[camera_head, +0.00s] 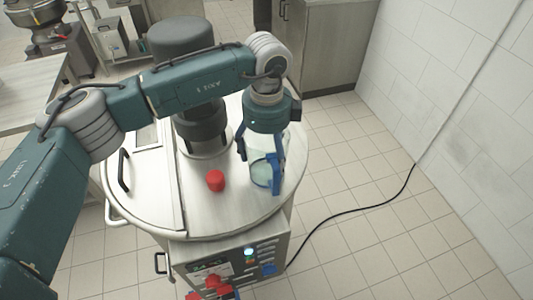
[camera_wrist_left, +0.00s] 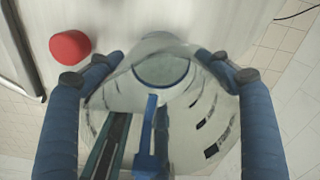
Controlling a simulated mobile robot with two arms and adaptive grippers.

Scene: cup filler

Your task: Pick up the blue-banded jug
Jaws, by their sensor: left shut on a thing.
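The blue-banded jug (camera_head: 262,168) is pale and translucent, near the right edge of the round steel lid. My left gripper (camera_head: 262,160) comes down on it from above, with blue fingers on either side. It is shut on the jug. In the left wrist view the jug (camera_wrist_left: 163,72) shows from above between the two fingers (camera_wrist_left: 158,75), with dark markings on its side. A blue strip (camera_wrist_left: 150,130) runs along it. I cannot tell whether its base touches the lid. My right gripper is not in view.
The round steel lid (camera_head: 160,205) has a red knob (camera_head: 215,181) left of the jug and a dark motor column (camera_head: 200,125) behind it. A front panel (camera_head: 235,260) with red knobs lies below. A black cable (camera_head: 345,212) runs across the floor to the right.

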